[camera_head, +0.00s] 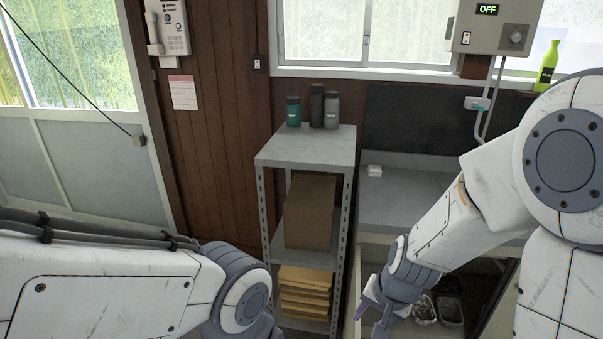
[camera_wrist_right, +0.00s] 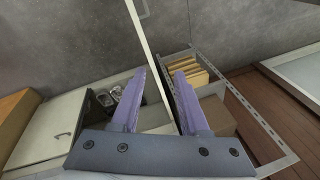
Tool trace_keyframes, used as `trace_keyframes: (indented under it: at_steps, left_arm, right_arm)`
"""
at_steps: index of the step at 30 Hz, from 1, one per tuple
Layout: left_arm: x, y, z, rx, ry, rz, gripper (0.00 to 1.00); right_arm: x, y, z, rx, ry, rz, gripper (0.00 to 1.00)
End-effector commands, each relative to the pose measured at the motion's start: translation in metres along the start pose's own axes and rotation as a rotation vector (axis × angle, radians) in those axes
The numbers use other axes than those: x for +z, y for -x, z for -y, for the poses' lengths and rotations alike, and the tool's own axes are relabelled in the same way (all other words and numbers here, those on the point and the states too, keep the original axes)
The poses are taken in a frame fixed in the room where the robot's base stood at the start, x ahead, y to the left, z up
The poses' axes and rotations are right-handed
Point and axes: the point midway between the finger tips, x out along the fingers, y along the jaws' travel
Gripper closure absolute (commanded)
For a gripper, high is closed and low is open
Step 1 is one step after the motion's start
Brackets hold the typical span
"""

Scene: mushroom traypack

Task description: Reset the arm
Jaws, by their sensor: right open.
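My right arm comes in from the right in the head view, bent down and to the left. My left arm (camera_head: 120,285) lies across the lower left of the head view. Its gripper is out of the picture.
A metal shelf (camera_head: 305,147) bears several bottles, a cardboard box (camera_head: 309,212) and a brown stack (camera_head: 305,292). Dark trays (camera_head: 450,311) lie in the drawer. A control box (camera_head: 490,28) reads OFF.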

Motion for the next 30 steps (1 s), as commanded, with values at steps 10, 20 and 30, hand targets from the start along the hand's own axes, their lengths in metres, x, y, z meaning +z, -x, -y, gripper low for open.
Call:
trace_keyframes:
  at_steps: [10,20,30]
  left_arm:
    - [0.000,0.000,0.000,0.000,0.000,0.000,0.50]
    - [0.000,0.000,0.000,0.000,0.000,0.000,0.50]
    - [0.000,0.000,0.000,0.000,0.000,0.000,0.50]
  right_arm:
    - [0.002,0.035,-0.046,0.103,0.501,-0.020,0.55]
    - [0.052,0.056,-0.013,0.083,0.742,0.057,0.55]
    - [0.143,0.093,0.014,0.032,1.040,0.193,0.55]
